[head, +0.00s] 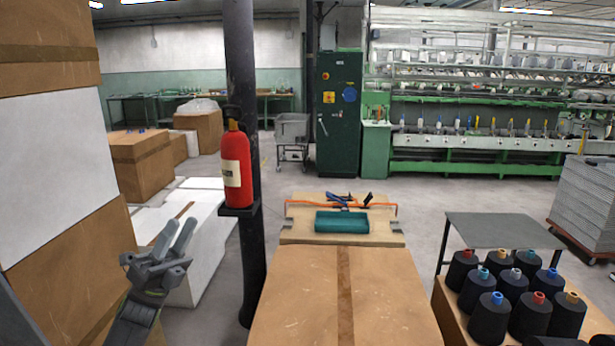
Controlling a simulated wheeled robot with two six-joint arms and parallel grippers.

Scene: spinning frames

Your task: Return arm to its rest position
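My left arm comes in from the lower left of the head view. Its grey gripper (180,231) points upward and away, in front of the white-topped boxes. Its two fingers stand apart with a gap between them, and nothing shows in the gap. The gripper is clear of the cardboard boxes in the picture. My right arm and gripper are not in view.
Tall stacked boxes (60,210) stand close on the left. A dark column (250,270) carries a red fire extinguisher (236,168). A teal tray (341,222) sits on a board ahead. Dark yarn cones (530,314) stand at lower right. Open floor lies beyond.

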